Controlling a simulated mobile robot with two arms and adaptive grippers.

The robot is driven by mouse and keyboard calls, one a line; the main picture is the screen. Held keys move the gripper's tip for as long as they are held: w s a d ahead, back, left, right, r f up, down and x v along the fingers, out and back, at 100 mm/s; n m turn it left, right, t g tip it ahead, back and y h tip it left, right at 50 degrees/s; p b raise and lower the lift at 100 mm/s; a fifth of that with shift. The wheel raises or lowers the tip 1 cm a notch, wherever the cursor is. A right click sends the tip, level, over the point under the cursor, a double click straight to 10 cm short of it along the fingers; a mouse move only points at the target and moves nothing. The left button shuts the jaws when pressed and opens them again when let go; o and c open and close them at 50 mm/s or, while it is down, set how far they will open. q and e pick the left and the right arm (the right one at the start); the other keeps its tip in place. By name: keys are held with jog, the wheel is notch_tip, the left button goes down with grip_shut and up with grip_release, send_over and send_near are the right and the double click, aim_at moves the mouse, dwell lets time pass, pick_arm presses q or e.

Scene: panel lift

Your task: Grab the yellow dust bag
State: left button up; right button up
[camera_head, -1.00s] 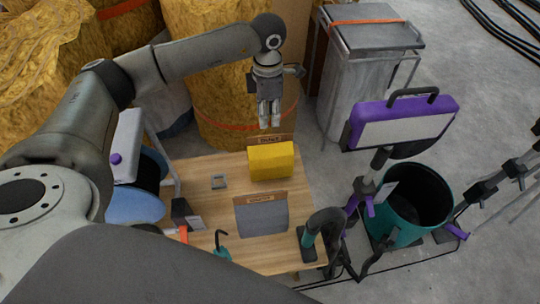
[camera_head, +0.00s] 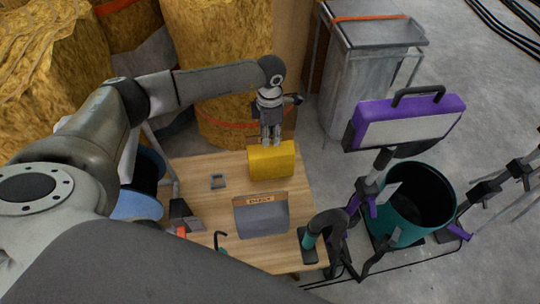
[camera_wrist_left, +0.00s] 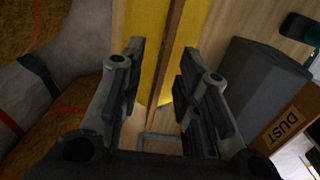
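The yellow dust bag (camera_head: 272,162) stands on the wooden table near its back edge. My left gripper (camera_head: 271,141) is directly above the bag's top edge, fingers pointing down. In the left wrist view, the yellow bag (camera_wrist_left: 149,45) and its brown strip (camera_wrist_left: 172,50) lie between the two open fingers of my left gripper (camera_wrist_left: 160,90), with gaps visible on the sides. Whether the fingertips reach past its top edge is hard to tell. My right gripper is not in view.
A grey bag with a brown "DUST" label (camera_head: 261,217) stands on the table (camera_head: 210,240) in front of the yellow one, also in the left wrist view (camera_wrist_left: 262,90). A small grey square piece (camera_head: 218,181) lies left. A teal bucket (camera_head: 420,208) stands right, and yellow rolls (camera_head: 215,105) stand behind.

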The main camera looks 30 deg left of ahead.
pick_arm(q)
jog(key=shift+f, duration=0.7)
grip_shut()
